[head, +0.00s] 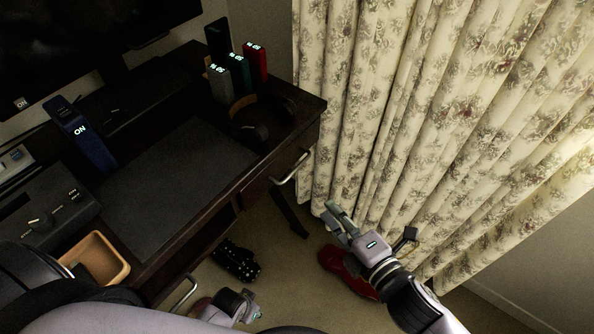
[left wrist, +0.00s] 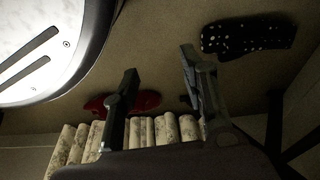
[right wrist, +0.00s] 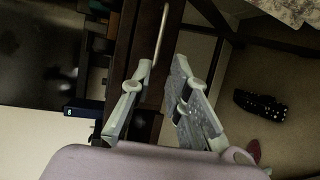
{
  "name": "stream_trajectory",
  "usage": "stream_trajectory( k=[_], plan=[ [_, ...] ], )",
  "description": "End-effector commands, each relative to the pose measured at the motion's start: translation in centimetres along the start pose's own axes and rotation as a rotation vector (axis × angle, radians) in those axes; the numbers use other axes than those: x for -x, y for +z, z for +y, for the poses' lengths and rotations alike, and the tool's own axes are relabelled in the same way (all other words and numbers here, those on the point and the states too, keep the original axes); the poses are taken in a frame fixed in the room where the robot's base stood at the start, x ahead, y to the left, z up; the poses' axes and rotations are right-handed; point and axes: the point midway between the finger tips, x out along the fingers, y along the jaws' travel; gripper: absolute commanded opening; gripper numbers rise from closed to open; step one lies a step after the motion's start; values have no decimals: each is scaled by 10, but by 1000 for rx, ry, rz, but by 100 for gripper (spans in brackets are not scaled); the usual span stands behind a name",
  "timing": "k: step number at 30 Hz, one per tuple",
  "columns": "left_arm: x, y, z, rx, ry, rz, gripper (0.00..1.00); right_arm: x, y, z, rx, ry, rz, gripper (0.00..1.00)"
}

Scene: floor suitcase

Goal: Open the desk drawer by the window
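The desk drawer by the curtained window (head: 262,190) is a dark wood front with a pale bar handle (head: 292,168), at the desk's right end in the head view. It looks closed. My right gripper (head: 337,214) is open and empty, below and to the right of that handle, apart from it. In the right wrist view a bar handle (right wrist: 161,36) lies ahead of the spread fingertips (right wrist: 163,64). My left gripper is open and empty in the left wrist view (left wrist: 158,62); in the head view my left arm covers the lower left.
The desk (head: 215,222) carries a black mat (head: 175,185), headphones (head: 250,125), several upright boxes and a wooden tray (head: 98,258). Floral curtains (head: 400,120) hang close to my right gripper. A red shoe (head: 345,270) and a dotted black shoe (head: 236,262) lie on the floor.

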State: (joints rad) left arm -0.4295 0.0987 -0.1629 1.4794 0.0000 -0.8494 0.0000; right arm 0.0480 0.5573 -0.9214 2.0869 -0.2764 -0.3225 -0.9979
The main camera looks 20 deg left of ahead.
Motion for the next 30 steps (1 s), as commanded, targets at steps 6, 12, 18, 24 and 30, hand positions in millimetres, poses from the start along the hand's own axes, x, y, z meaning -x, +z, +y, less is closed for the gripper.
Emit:
stream_trajectory(
  k=[6, 12, 18, 24, 30],
  plan=[
    [9, -10, -1, 1, -1, 9, 40, -44, 0, 1, -2, 3, -1, 16],
    [23, -22, -2, 4, -2, 20, 40, -89, 0, 0, -3, 2, -1, 16],
    [42, -36, -3, 6, -4, 34, 40, -129, 0, -1, -5, 1, 0, 16],
    [58, -44, -3, 8, -5, 42, 40, -155, 0, 0, -4, 0, -1, 16],
    [65, -47, -4, 8, -6, 44, 40, -164, 0, 0, -5, -1, 0, 16]
  ],
)
